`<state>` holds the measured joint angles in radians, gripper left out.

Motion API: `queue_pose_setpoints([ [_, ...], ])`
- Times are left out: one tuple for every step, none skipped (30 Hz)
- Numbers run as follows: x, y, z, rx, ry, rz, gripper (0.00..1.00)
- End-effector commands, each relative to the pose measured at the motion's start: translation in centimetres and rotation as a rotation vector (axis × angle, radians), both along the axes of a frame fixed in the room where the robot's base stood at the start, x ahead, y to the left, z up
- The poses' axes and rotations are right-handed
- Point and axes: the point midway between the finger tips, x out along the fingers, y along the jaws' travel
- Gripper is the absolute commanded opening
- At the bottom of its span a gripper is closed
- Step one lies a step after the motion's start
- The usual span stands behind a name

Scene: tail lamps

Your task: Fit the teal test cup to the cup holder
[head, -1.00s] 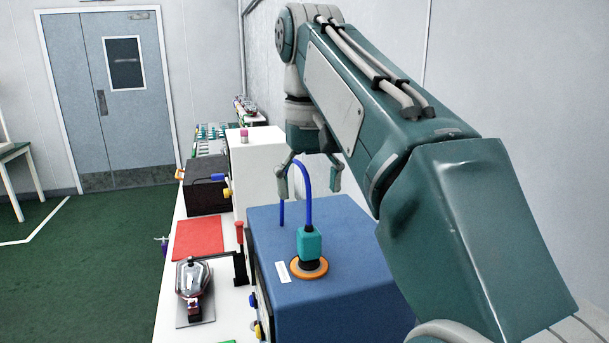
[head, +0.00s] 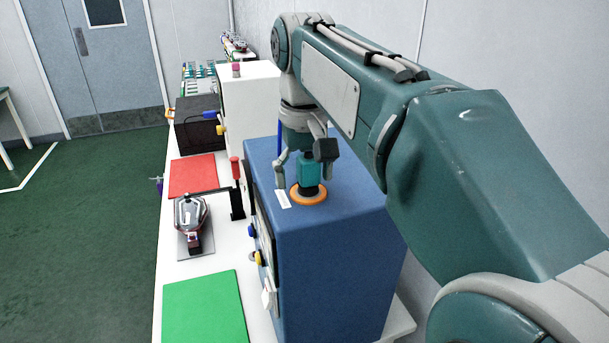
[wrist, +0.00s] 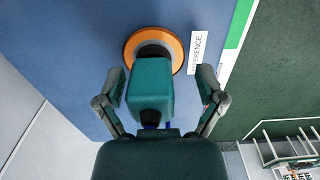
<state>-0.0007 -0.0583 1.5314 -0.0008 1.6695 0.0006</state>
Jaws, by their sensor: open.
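The teal test cup (head: 308,171) stands upright on an orange ring (head: 297,197) on top of the blue box. It also shows in the wrist view (wrist: 152,88), its dark base within the orange ring (wrist: 176,50). My gripper (head: 303,183) is open, its fingers on either side of the cup. In the wrist view my gripper (wrist: 163,82) shows a gap between each finger and the cup. A blue cable (wrist: 150,127) at the cup is mostly hidden by my gripper. I cannot make out which fixture is the cup holder.
The blue box (head: 325,245) carries a white label (head: 281,198). A white box (head: 250,105) stands behind it. A red mat (head: 193,176), a lamp on a fixture (head: 190,214) and a green mat (head: 205,310) lie on the white bench to the left.

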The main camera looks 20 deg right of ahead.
Motion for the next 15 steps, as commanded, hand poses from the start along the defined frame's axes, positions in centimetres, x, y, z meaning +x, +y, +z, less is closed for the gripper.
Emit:
queue_pose_setpoints([
  [-0.01,-0.05,-0.17,0.0,-0.001,0.0,0.89],
  [0.0,-0.1,-0.22,0.001,-0.001,0.0,0.89],
  [0.01,-0.15,-0.26,0.001,-0.002,0.0,0.89],
  [0.01,-0.18,-0.27,0.001,-0.002,0.0,0.89],
  [0.01,-0.19,-0.27,0.001,-0.002,0.0,0.89],
  [0.01,-0.18,-0.26,0.001,-0.002,0.0,0.89],
  [0.01,-0.16,-0.25,0.001,-0.002,0.0,0.89],
  [0.01,-0.13,-0.25,0.001,-0.002,0.0,0.89],
  [0.01,-0.08,-0.25,0.0,-0.002,0.0,0.84],
  [0.01,-0.03,-0.25,0.0,-0.002,0.0,0.71],
  [0.01,-0.01,-0.26,0.0,-0.001,0.0,0.57],
  [0.01,0.0,-0.26,0.0,-0.001,0.0,0.39],
  [0.01,0.0,-0.25,0.0,-0.001,0.0,0.26],
  [0.01,0.0,-0.26,0.0,-0.001,0.0,0.13],
  [0.01,0.0,-0.27,0.0,-0.001,0.0,0.01],
])
